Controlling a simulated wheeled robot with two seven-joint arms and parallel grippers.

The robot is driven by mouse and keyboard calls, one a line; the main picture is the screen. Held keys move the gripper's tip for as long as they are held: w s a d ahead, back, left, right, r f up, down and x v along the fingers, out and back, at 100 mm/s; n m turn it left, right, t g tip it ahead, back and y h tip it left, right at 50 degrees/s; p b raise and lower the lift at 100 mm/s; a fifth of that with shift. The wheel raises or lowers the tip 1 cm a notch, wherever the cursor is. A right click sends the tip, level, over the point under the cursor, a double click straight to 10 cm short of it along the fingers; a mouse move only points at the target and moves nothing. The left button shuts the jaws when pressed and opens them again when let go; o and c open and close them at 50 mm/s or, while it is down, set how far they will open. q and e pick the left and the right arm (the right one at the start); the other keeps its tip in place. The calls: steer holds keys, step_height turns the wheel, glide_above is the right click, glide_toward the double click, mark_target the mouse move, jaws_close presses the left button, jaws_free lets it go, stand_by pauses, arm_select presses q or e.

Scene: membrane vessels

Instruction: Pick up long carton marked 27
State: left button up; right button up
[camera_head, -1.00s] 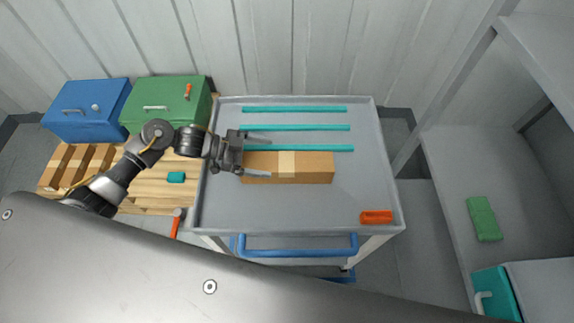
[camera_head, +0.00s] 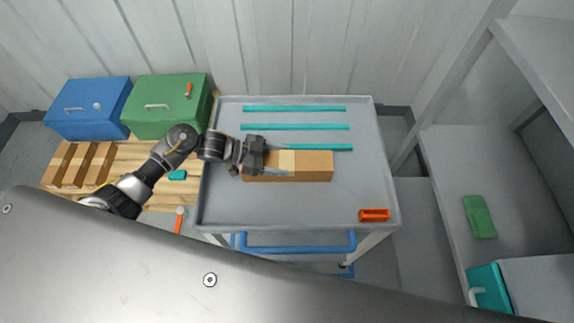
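A long brown carton (camera_head: 315,166) with a pale band across it lies lengthwise on the grey cart top (camera_head: 300,205). No number on it is readable from here. My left gripper (camera_head: 280,160) reaches in from the left over the carton's left part. Its two fingers are spread, one near the carton's far side and one over its near side. I cannot tell whether they touch it. My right gripper is not in view.
Teal strips (camera_head: 295,128) lie across the cart top behind the carton. An orange tray-like piece (camera_head: 374,215) is at the front right. Blue (camera_head: 90,115) and green (camera_head: 165,115) boxes and smaller cartons (camera_head: 80,165) stand on a pallet at left.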

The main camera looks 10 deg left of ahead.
arm_select(q)
steer(key=c, duration=0.7)
steer(key=shift+r, duration=0.1)
steer(key=shift+r, duration=0.4)
steer(key=r, duration=0.1)
steer(key=r+b, duration=0.1)
steer(key=shift+s+r, duration=0.2)
steer(key=shift+r, duration=0.2)
steer(key=s+d+r, duration=0.1)
steer(key=s+r, duration=0.2)
steer(key=s, duration=0.1)
steer(key=s+d+r, duration=0.2)
steer(key=s+r, duration=0.1)
steer(key=s, duration=0.1)
steer(key=s+d+r, duration=0.1)
steer(key=s+r, duration=0.2)
steer(key=s, duration=0.2)
steer(key=shift+d+r+b, duration=0.15)
steer(key=shift+d+b, duration=0.1)
steer(key=shift+b, duration=0.15)
